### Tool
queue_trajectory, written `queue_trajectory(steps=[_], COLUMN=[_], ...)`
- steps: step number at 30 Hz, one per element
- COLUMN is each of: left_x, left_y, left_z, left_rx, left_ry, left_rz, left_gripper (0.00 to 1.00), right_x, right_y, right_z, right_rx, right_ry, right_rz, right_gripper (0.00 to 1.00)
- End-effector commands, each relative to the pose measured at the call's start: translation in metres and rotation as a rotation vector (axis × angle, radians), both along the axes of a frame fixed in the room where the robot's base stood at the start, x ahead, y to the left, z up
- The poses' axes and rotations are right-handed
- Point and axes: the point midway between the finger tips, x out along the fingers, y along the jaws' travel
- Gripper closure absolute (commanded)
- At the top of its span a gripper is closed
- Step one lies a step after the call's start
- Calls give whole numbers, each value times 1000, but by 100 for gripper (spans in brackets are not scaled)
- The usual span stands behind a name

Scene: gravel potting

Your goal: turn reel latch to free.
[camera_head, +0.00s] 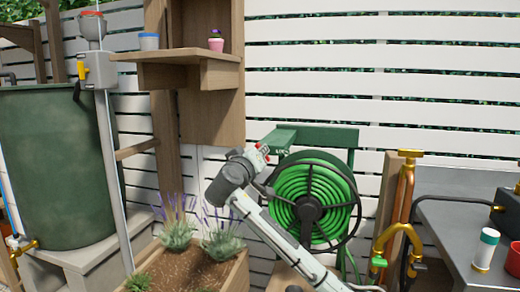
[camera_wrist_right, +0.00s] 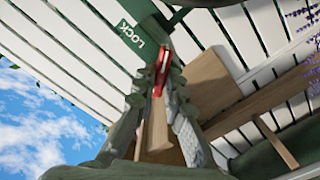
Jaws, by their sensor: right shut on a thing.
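The hose reel (camera_head: 312,198) holds a bright green coiled hose and hangs on a dark green bracket (camera_head: 325,138) on the fence. The red latch (camera_head: 262,150) is at the bracket's left end. My right gripper (camera_head: 256,157) reaches up to it from the lower right. In the right wrist view the red latch (camera_wrist_right: 163,66) sits between the closed fingers, beside a green plate marked LOCK (camera_wrist_right: 128,33). The fingers hide part of the latch. My left gripper is not in view.
A wooden shelf (camera_head: 190,57) and post stand left of the latch. Below is a wooden planter (camera_head: 236,274) with lavender. A copper pipe with a tap (camera_head: 403,190) and a grey table (camera_head: 450,235) stand right of the reel. A green barrel (camera_head: 50,165) is far left.

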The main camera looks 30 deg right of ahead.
Motion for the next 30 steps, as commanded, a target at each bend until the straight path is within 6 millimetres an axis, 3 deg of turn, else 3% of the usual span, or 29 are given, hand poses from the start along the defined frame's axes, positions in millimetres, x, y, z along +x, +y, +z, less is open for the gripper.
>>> queue_trajectory(steps=[3, 9, 30], left_x=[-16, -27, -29], left_y=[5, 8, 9], left_z=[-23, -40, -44], left_rx=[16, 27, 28], left_ry=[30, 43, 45], left_rz=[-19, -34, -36], left_gripper=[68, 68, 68], right_x=[0, 1, 2], right_y=[0, 1, 2], right_z=[-1, -3, -6], right_rx=[-69, -193, -564], right_ry=[89, 232, 665], right_rz=[-1, -1, 1], right_gripper=[100, 100, 100])
